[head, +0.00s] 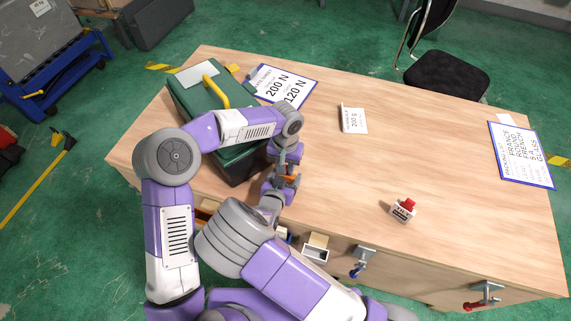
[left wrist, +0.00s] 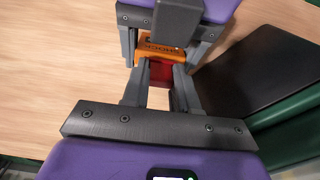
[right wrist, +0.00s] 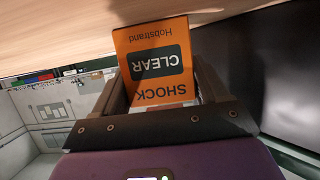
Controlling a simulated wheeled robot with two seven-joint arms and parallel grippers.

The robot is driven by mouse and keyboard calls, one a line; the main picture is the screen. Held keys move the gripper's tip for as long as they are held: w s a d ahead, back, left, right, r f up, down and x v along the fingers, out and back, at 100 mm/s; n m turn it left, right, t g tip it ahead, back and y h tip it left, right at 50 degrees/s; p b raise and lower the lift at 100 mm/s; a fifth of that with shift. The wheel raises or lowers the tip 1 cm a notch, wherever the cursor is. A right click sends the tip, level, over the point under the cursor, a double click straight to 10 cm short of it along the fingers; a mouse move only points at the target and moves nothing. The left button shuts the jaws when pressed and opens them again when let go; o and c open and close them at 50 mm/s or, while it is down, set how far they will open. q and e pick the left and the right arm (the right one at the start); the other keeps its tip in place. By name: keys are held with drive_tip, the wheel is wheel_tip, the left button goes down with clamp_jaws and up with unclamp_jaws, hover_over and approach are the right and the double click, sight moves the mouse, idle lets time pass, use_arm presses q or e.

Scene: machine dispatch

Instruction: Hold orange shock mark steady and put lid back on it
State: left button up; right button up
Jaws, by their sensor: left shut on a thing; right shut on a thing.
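The orange shock mark (head: 288,178) is a small block held just off the right side of the green toolbox. In the right wrist view its printed orange face (right wrist: 156,66) reads SHOCK and CLEAR. My right gripper (head: 284,182) is shut on it. In the left wrist view the mark's orange edge (left wrist: 165,49) shows between the right fingers. My left gripper (head: 288,160) faces it from above and is shut on a red piece (left wrist: 160,76), which looks like the lid. The red piece lies right against the orange edge; I cannot tell whether it is seated.
The green toolbox (head: 187,93) with a yellow handle stands close left of my grippers on the wooden table (head: 370,170). A small white block with a red top (head: 402,209) stands front right. Signs (head: 283,85) lie at the back. The table's middle is clear.

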use_arm(q)
drive_tip(key=shift+f, duration=0.45)
drive_tip(key=o, duration=1.1)
drive_tip(key=shift+r, duration=0.1)
wheel_tip(320, 180, up, 12)
drive_tip(key=shift+f, duration=0.1)
use_arm(e)
drive_tip(key=o, duration=1.5)
use_arm(q)
wheel_tip(320, 180, up, 2)
drive_tip(key=shift+r+p, duration=0.1)
drive_tip(key=shift+p, duration=1)
use_arm(e)
drive_tip(key=v, duration=0.7)
drive_tip(key=shift+s+a+r, duration=0.1)
drive_tip(key=shift+s+r, duration=0.05)
drive_tip(key=shift+s, duration=0.1)
use_arm(q)
drive_tip(key=shift+r, duration=0.1)
use_arm(e)
drive_tip(key=shift+r, duration=0.1)
